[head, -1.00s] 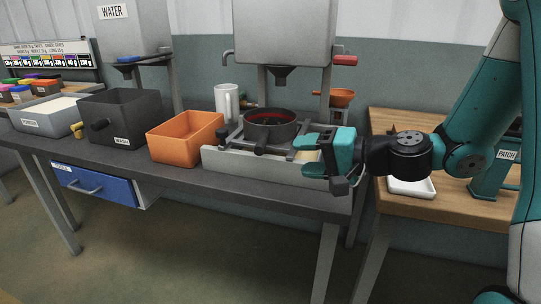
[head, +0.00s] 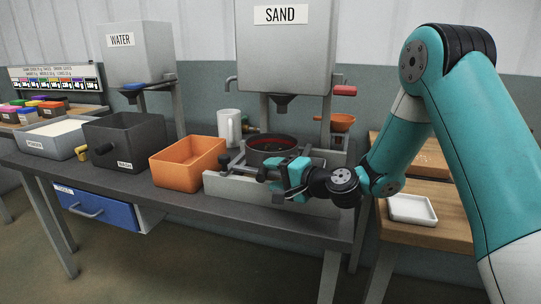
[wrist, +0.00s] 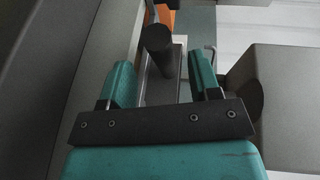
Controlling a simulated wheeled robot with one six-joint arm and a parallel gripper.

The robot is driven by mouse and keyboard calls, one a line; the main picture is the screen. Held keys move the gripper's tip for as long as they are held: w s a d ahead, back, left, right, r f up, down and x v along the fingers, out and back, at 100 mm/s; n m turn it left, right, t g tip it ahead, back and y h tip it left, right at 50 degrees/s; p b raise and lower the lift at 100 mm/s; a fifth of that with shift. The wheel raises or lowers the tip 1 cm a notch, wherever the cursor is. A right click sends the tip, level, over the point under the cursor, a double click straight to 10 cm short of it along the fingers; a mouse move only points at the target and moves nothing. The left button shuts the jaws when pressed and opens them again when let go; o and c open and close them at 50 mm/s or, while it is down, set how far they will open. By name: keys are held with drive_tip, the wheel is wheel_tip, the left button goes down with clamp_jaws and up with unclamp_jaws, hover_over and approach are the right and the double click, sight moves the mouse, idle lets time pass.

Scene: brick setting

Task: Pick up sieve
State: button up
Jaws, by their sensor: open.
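The sieve (head: 272,144) is a dark round pan with a red inside. It sits level on a grey rail frame below the sand hopper. My gripper (head: 274,174) is at the front of the frame, close below the sieve. In the wrist view my gripper (wrist: 162,76) has its two teal fingers apart. A dark round bar, which looks like the sieve's handle (wrist: 157,40), lies ahead and between the finger lines. I cannot tell whether the fingers touch it. The sieve's pan is not clear in the wrist view.
The frame stands in a pale low tray (head: 225,188). An orange bin (head: 187,164), a white jug (head: 229,127) and a dark bin (head: 124,141) stand to the left. The sand hopper (head: 285,45) hangs above. A white dish (head: 412,209) lies on the wooden table at right.

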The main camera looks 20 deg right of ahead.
sight(267, 172)
drive_tip(key=p+x, duration=0.1)
drive_tip(key=x, duration=0.3)
drive_tip(key=shift+w, duration=0.1)
clamp_jaws()
drive_tip(key=shift+r, duration=0.1)
drive_tip(key=shift+r, duration=0.1)
